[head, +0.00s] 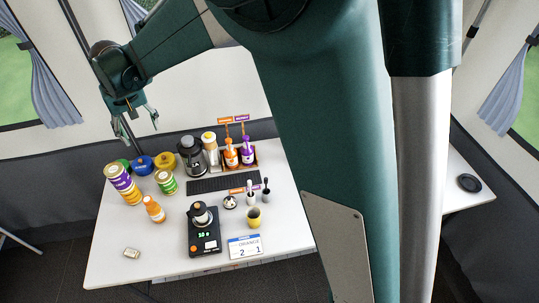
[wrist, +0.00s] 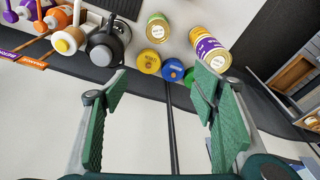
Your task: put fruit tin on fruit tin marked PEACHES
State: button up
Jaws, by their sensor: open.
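Fruit tins stand at the left of the white table, their lettering too small to read. A purple-labelled tin (head: 121,182) with a gold lid sits on an orange-labelled tin (head: 131,196). In the wrist view the purple tin (wrist: 209,47) and orange tin (wrist: 197,33) show the same stack. A green-and-white tin (head: 167,184) stands alone right of the stack; it also shows in the wrist view (wrist: 158,28). My gripper (head: 138,131) is open and empty, raised behind the tins. Its spread fingers show in the wrist view (wrist: 163,100), one overlapping the stack's lid edge.
Yellow (head: 165,160), blue (head: 143,165) and green (head: 123,163) round containers stand behind the tins. An orange bottle (head: 154,210) stands in front. The front left table is mostly clear.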

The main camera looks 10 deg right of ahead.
jog(key=s+d+r+m+t, duration=0.1)
jog(key=s+d+r, duration=0.25)
jog(key=d, duration=0.65)
jog(key=s+d+r, duration=0.3)
jog(key=d+r, duration=0.2)
jog(key=d, duration=0.5)
jog(key=s+d+r+m+t, duration=0.1)
jog(key=s+d+r, duration=0.3)
jog(key=d, duration=0.6)
jog(key=s+d+f+m+t, duration=0.1)
jog(key=s+d+f, duration=0.1)
jog(key=s+d, duration=0.8)
jog(key=s+d+f+m+t+h, duration=0.1)
jog(key=s+d+f+t, duration=0.1)
jog(key=s+d, duration=0.8)
jog(key=shift+s+d+f, duration=0.25)
jog(key=shift+d+f, duration=0.05)
jog(key=shift+f, duration=0.25)
jog(key=shift+o, duration=0.3)
